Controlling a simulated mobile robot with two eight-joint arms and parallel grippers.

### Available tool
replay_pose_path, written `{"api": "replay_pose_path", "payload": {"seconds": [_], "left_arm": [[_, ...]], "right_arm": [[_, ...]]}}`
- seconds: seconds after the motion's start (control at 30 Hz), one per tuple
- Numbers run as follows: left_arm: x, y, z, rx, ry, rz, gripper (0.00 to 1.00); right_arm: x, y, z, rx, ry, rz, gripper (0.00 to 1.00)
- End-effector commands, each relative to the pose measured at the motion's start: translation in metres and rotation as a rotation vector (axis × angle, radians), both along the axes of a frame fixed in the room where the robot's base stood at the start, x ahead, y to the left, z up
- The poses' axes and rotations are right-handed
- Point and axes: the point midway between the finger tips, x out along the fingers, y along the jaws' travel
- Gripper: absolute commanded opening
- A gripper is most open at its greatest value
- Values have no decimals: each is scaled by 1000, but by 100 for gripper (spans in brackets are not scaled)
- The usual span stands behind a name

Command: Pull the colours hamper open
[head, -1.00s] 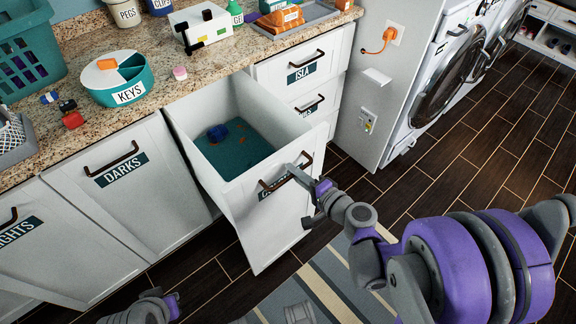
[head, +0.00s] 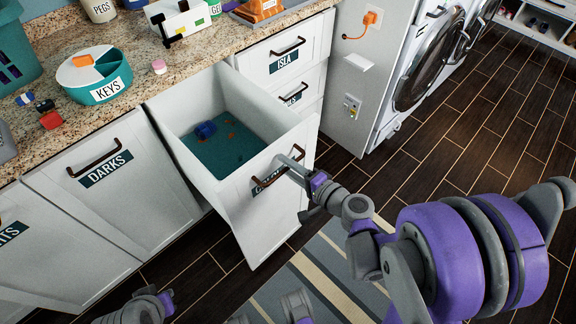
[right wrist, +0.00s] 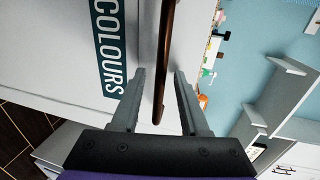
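The colours hamper (head: 262,219) is a white tilt-out bin in the lower cabinet row, standing well out from the cabinet front. Its inside shows a teal bottom with a blue item (head: 205,130). Its dark bar handle and COLOURS label (right wrist: 111,48) show in the right wrist view. My right gripper (head: 290,160) is at the hamper's front. In the right wrist view the two fingers (right wrist: 160,80) stand either side of the handle (right wrist: 166,50), with gaps visible. Part of my left arm (head: 150,306) shows at the bottom left; its fingers cannot be made out.
The closed darks hamper (head: 100,195) is left of the open one. Drawers (head: 290,55) and a white side panel (head: 345,90) are to the right, then washers (head: 425,60). A striped rug (head: 320,275) lies on the dark floor in front.

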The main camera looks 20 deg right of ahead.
Motion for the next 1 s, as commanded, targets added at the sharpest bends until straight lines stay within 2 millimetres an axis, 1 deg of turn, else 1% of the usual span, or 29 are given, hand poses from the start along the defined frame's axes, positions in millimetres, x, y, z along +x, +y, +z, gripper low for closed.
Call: {"api": "replay_pose_path", "payload": {"seconds": [0.17,0.27,0.37,0.53,0.7,0.83,1.0], "left_arm": [[0,0,0,0,0,0,0],[0,0,1,0,0,0,0],[0,0,3,0,-1,0,0],[0,0,7,0,-2,0,0],[0,0,10,0,-3,0,0],[0,0,11,0,-4,0,0],[0,0,11,0,-4,0,0]], "right_arm": [[-1,0,0,0,0,-1,45],[-6,-3,2,-1,0,-3,45],[-20,-9,5,-1,0,-5,45],[-54,-21,13,-1,0,-7,45],[-80,-31,18,-1,0,-6,45],[-92,-35,21,-1,0,-3,45],[-99,-36,22,0,0,0,45]]}}
